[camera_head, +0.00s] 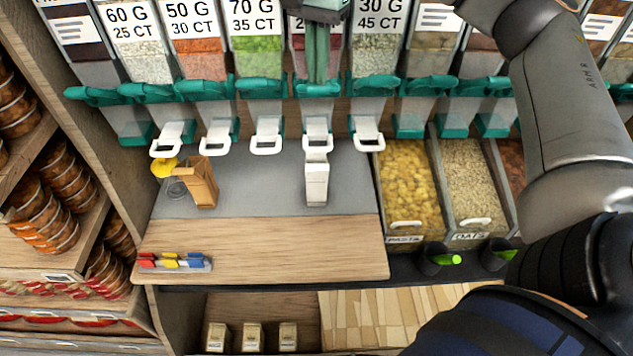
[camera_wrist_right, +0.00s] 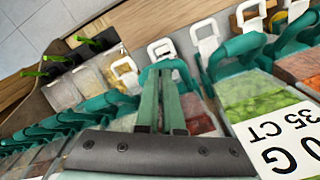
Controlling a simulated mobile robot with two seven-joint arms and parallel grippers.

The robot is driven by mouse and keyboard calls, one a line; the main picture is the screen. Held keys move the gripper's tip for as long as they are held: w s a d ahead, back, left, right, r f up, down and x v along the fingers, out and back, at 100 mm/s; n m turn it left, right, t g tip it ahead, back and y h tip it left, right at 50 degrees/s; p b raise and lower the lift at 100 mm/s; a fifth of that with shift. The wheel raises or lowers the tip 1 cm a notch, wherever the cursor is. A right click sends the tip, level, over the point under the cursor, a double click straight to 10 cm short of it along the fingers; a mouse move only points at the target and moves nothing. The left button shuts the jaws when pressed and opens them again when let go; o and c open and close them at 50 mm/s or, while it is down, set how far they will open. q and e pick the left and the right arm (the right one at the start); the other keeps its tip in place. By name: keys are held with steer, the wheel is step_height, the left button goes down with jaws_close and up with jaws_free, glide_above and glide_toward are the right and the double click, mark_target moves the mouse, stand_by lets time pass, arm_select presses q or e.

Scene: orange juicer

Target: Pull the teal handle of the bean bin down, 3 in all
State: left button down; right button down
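A row of clear bins with teal handles runs across the head view. The bin behind my right gripper holds dark red contents (camera_head: 299,62), and its label is mostly covered. Its teal handle (camera_head: 306,89) is level, just below the fingers. My right gripper (camera_head: 317,80) reaches down from the top, its teal fingers close together. In the right wrist view the fingers (camera_wrist_right: 164,68) converge at the handle, and I see nothing clearly held between them. Contact with the handle cannot be told. A white carton (camera_head: 316,184) stands below that bin's white spout loop (camera_head: 317,130). My left gripper is out of view.
Neighbouring bins include one with green contents (camera_head: 257,55), close on the left. A brown paper bag (camera_head: 200,184) stands on the grey counter mat (camera_head: 260,190). Colored clips (camera_head: 175,262) lie at the front left.

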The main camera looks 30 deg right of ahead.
mark_target(319, 90)
steer(key=shift+s+f+b, duration=0.15)
steer(key=shift+f+b, duration=0.55)
steer(key=shift+f, duration=0.45)
steer(key=shift+s+f+b, duration=0.1)
steer(key=shift+f+b, duration=0.55)
steer(key=shift+f, duration=0.45)
steer(key=shift+r, duration=0.15)
steer(key=r+p, duration=0.4)
steer(key=p, duration=0.1)
steer(key=shift+w+d+r, duration=0.15)
steer(key=shift+w+r, duration=0.2)
steer(key=shift+r, duration=0.05)
steer(key=shift+w+r+p, duration=0.15)
steer(key=shift+r+p, duration=0.5)
steer(key=shift+r, duration=0.25)
steer(key=shift+f, duration=0.1)
